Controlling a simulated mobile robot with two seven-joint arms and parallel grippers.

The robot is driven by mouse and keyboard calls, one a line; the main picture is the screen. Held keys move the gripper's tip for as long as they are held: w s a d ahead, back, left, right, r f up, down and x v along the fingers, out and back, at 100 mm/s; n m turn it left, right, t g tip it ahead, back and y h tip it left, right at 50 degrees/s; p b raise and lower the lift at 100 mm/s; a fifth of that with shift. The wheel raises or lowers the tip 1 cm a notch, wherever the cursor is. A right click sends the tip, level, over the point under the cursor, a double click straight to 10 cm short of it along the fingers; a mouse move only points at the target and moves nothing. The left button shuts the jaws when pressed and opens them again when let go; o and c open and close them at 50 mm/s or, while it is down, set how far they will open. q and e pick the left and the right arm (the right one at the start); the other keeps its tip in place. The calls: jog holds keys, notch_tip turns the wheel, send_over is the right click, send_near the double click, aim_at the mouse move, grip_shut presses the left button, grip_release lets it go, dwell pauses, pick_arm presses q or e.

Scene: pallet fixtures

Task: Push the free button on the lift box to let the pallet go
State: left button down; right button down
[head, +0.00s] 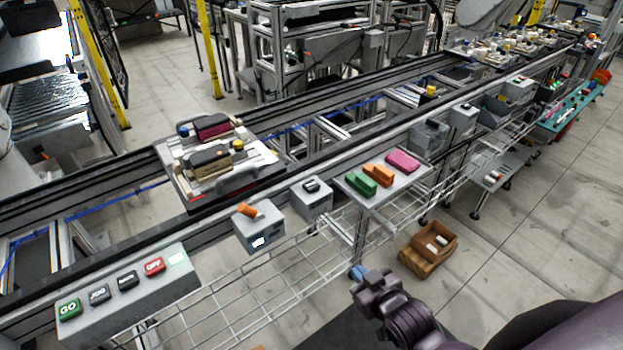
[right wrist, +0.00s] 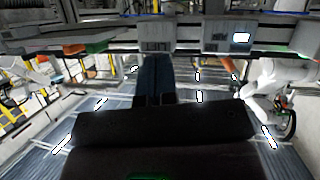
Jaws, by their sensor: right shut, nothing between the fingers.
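The pallet (head: 262,172) sits on the conveyor at the centre left in the head view, carrying dark and maroon parts. Two grey boxes stand on the near rail to its right: one with an orange button (head: 248,210) and a lit white panel (head: 258,242), the other (head: 313,202) with a dark button. I cannot read which is the lift box. My right gripper (head: 358,273) is low in front of them, apart from both. In the right wrist view its dark blue fingers (right wrist: 154,58) are together and empty, below grey boxes (right wrist: 226,38). My left gripper is not in view.
A control panel (head: 130,305) with GO, JOG, red OFF and other buttons is at the lower left. A shelf (head: 391,189) holds green, orange and pink blocks. A wire rack (head: 290,270) runs under the rail. A brown bin (head: 428,249) is on the floor.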

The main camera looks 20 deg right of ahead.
jog(key=w+a+r+n+g+y+b, duration=0.1)
jog(key=w+a+r+n+y, duration=0.35)
jog(key=w+r, duration=1)
jog(key=w+a+r+n+g+b, duration=0.15)
jog(key=w+a+r, duration=0.75)
jog(key=w, duration=0.9)
jog(key=d+r+m+g+h, duration=0.25)
jog(key=d+g+h, duration=0.2)
jog(key=d, duration=0.55)
jog(key=s+d+f+m+g, duration=0.3)
jog(key=s+f+g, duration=0.1)
jog(key=s+g, duration=0.2)
jog(key=shift+f+g+h+b, duration=0.15)
jog(key=shift+g+h+b, duration=0.15)
jog(key=shift+h+b, duration=0.1)
jog(key=shift+s, duration=0.1)
